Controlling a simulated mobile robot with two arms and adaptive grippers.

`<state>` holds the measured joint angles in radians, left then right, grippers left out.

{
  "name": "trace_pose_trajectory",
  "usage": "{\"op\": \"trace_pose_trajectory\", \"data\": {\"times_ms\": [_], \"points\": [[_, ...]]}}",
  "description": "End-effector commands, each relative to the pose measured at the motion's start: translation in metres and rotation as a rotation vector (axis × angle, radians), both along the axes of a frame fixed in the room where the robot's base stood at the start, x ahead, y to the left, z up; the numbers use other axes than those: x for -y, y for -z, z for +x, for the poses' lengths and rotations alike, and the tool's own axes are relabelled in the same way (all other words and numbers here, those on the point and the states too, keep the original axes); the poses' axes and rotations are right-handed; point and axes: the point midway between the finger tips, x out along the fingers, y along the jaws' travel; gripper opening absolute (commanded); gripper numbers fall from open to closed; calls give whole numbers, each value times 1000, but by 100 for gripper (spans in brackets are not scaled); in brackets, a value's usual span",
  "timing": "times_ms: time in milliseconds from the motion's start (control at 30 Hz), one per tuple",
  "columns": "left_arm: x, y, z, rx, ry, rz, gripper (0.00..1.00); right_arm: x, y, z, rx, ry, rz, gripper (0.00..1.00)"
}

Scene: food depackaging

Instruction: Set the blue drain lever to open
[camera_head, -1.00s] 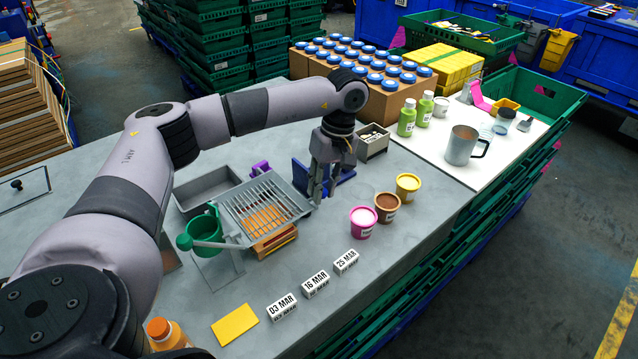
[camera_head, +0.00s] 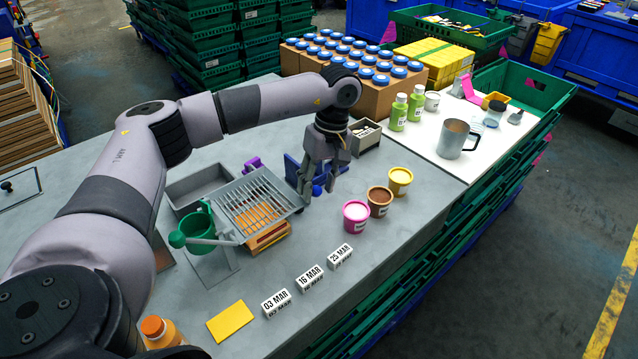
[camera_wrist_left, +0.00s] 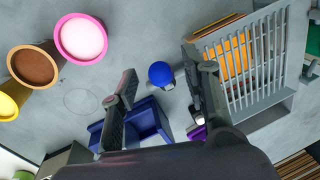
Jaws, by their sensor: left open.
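The blue drain lever shows as a round blue knob (camera_head: 317,190) beside the right edge of the grey slatted rack (camera_head: 262,205). In the left wrist view the knob (camera_wrist_left: 161,74) sits between my two fingers, with a gap on each side. My left gripper (camera_head: 316,186) is open and points down around the knob; it also shows in the left wrist view (camera_wrist_left: 168,78). I cannot tell whether either finger touches the knob. The lever's arm is mostly hidden. My right gripper is not in view.
A dark blue holder (camera_wrist_left: 148,122) stands close behind the gripper. Pink (camera_head: 355,214), brown (camera_head: 379,202) and yellow (camera_head: 399,181) cups stand to the right. Date blocks (camera_head: 310,278) lie in front.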

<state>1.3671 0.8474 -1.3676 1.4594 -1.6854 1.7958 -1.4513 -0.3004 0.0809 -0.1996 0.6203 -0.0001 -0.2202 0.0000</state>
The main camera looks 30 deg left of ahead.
Motion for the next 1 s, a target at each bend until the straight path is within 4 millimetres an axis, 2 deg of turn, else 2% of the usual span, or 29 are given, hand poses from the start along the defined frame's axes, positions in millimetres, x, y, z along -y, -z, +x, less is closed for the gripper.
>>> {"op": "trace_pose_trajectory", "data": {"times_ms": [167,267,700,800,1000], "points": [[0,-3,1,1,-1,1,42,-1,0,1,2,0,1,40],[1,-12,3,3,-1,0,42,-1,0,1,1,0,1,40],[8,-97,18,3,-1,0,42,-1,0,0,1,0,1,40],[9,-109,20,2,0,-1,42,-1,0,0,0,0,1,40],[9,-118,21,0,0,-1,42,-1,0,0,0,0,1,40]]}}
